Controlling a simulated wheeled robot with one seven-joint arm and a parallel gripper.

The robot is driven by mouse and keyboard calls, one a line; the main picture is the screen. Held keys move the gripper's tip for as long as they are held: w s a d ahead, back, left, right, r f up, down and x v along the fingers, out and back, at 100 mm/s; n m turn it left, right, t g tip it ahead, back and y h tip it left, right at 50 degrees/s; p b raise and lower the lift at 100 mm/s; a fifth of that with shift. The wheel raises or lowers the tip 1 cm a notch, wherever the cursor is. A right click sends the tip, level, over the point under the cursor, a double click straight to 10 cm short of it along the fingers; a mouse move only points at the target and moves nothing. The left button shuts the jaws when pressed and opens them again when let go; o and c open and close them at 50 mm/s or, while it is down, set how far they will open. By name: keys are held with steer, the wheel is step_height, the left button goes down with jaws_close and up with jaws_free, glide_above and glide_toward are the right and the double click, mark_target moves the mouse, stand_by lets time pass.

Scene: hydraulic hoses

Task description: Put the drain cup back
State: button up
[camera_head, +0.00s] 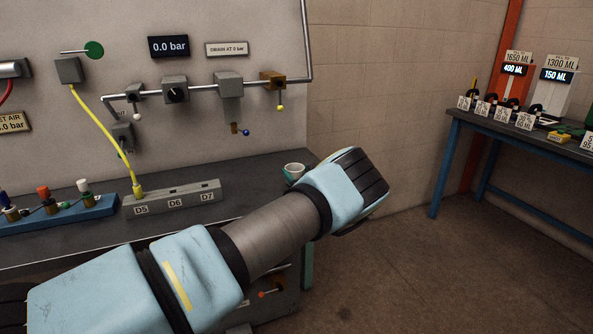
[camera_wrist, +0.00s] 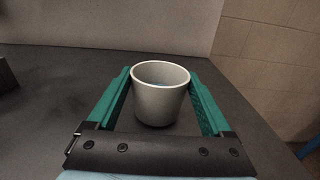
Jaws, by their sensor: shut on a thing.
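The drain cup (camera_wrist: 158,100) is a small pale grey cup, upright, between the green fingers of my gripper (camera_wrist: 162,98) in the wrist view. My gripper is shut on it, with a finger along each side. The cup is at or just above the dark bench top; I cannot tell whether it touches. In the head view the cup (camera_head: 294,168) shows at the right end of the bench (camera_head: 262,184), partly hidden behind my wrist.
A grey rack (camera_head: 173,198) marked D5, D6, D7 holds a yellow hose (camera_head: 101,124) at D5. A pipe with valves and a grey drain block (camera_head: 230,97) runs along the panel. A blue rack (camera_head: 60,220) stands left. Another table (camera_head: 520,126) is far right.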

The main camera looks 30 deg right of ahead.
steer(key=shift+f, duration=0.25)
steer(key=shift+f+b, duration=0.15)
steer(key=shift+b, duration=0.15)
steer(key=o, duration=1.3)
steer(key=shift+r+p, duration=0.35)
steer(key=shift+s+a+f+b, duration=0.1)
steer(key=shift+s+a+b, duration=0.35)
steer(key=shift+s, duration=1.55)
steer(key=shift+s+a+r+b, duration=0.1)
steer(key=shift+s+b, duration=0.65)
steer(key=shift+s, duration=1.2)
steer(key=shift+s+a+f+b, duration=0.15)
steer(key=shift+s+b, duration=0.45)
steer(key=shift+s, duration=1.4)
steer(key=shift+a, duration=0.1)
